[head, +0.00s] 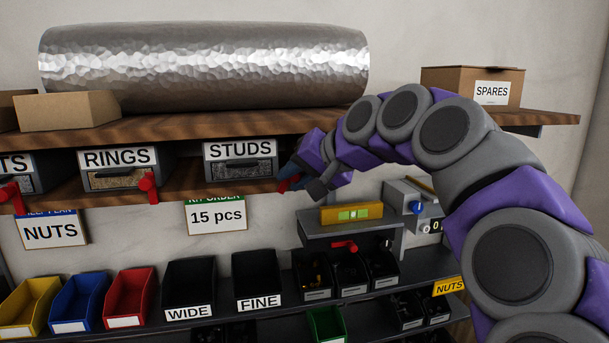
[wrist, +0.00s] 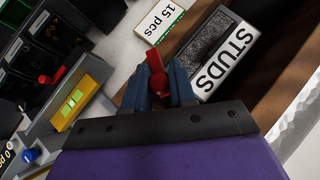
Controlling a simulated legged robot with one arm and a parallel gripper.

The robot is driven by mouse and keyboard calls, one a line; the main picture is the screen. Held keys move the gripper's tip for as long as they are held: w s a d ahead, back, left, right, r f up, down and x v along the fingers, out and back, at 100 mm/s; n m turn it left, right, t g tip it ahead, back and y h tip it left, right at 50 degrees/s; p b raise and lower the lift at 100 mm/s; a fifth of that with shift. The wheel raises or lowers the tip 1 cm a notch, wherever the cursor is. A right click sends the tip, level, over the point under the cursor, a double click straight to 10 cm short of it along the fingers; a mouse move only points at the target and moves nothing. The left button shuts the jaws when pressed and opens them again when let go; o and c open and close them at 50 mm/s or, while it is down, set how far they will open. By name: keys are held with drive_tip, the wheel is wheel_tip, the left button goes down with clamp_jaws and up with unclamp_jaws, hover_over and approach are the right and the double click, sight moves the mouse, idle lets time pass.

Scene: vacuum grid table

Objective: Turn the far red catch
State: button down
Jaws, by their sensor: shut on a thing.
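In the wrist view, a red catch (wrist: 156,72) sits between the two blue fingers of my gripper (wrist: 160,88), which is shut on it. The catch is beside the STUDS drawer (wrist: 213,52), on the wooden shelf edge. In the head view, my gripper (head: 296,182) is at the right end of the STUDS drawer (head: 240,160), and the fingers mostly hide that catch. Another red catch (head: 148,183) is right of the RINGS drawer (head: 120,168), and one more red catch (head: 14,198) is at the far left. Both are apart from my gripper.
A hammered metal roll (head: 205,65) lies on the upper shelf, with a SPARES box (head: 455,84) to its right. Below my gripper is a small grey shelf with a yellow level (head: 352,213) and a red lever (head: 344,246). Several bins stand lower down.

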drive_tip(key=shift+s+a+f+n+h, duration=0.2)
drive_tip(key=shift+a+n+h, duration=0.3)
drive_tip(key=shift+h, duration=0.4)
drive_tip(key=shift+a+f, duration=0.1)
drive_tip(key=shift+f, duration=0.05)
drive_tip(key=c, duration=1.3)
unclamp_jaws()
drive_tip(key=o, duration=0.4)
drive_tip(key=shift+w+a, duration=0.3)
drive_tip(key=shift+a, duration=0.05)
drive_tip(key=shift+c, duration=0.2)
drive_tip(key=shift+s+a+r, duration=0.15)
drive_tip(key=shift+r, duration=0.05)
drive_tip(key=v, duration=1.7)
drive_tip(key=shift+s+r, duration=0.1)
drive_tip(key=shift+r, duration=0.05)
